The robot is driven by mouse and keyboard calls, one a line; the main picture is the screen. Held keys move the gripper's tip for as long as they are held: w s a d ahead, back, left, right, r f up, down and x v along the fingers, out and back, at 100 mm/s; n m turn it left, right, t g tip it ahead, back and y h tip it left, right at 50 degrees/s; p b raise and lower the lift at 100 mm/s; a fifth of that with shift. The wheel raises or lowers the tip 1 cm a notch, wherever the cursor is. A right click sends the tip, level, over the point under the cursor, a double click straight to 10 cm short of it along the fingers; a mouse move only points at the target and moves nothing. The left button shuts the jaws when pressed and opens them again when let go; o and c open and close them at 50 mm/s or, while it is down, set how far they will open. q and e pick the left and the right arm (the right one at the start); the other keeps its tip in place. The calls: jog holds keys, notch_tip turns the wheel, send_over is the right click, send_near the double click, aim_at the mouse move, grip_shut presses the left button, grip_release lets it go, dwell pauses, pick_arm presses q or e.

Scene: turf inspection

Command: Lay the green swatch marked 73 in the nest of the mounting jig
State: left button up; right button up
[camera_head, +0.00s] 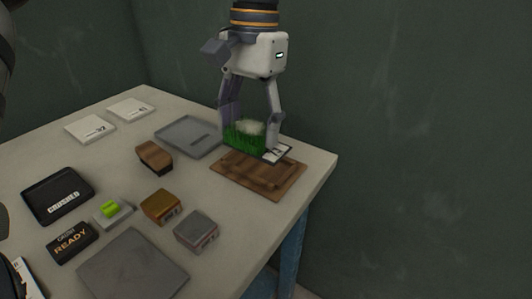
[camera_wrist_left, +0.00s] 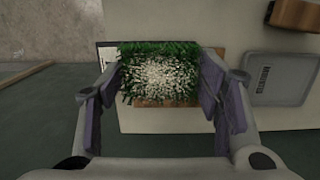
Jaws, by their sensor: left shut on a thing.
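The green swatch (camera_head: 240,139) is a tuft of green turf with a whitish patch on top. My left gripper (camera_head: 248,140) is shut on it and holds it at the back left part of the mounting jig (camera_head: 262,180), a brown wooden board with a recess. I cannot tell whether the swatch touches the board. A pale card with dark marks (camera_head: 280,153) shows beside the right finger; no 73 is legible. In the left wrist view the swatch (camera_wrist_left: 160,75) sits between both fingers and hides much of the jig.
A grey tray (camera_head: 188,138) lies left of the jig, with a brown block (camera_head: 154,157) nearby. An orange-brown block (camera_head: 161,206), a grey block (camera_head: 196,231), a grey plate (camera_head: 132,269) and a black READY box (camera_head: 72,242) stand nearer. The table's right edge is close to the jig.

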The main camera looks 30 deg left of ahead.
pick_arm(q)
jog(key=b, duration=0.1)
send_over(253, 164)
notch_tip(253, 164, down, 7)
jog(key=shift+w+f, duration=0.1)
jog(key=shift+f, duration=0.1)
notch_tip(253, 164, down, 3)
jog(key=shift+w+r, duration=0.1)
pick_arm(e)
jog(key=shift+s+f+g, duration=0.3)
jog(key=shift+s+f, duration=0.55)
jog(key=shift+s, duration=0.05)
pick_arm(q)
jog(key=o, duration=0.8)
jog(key=shift+f, duration=0.2)
jog(key=shift+o, duration=0.2)
notch_tip(253, 164, up, 12)
jog(key=w, duration=0.1)
jog(key=shift+w+r, duration=0.15)
jog(key=shift+w, duration=0.05)
pick_arm(e)
jog(key=shift+s+f, duration=0.2)
jog(key=shift+f, duration=0.05)
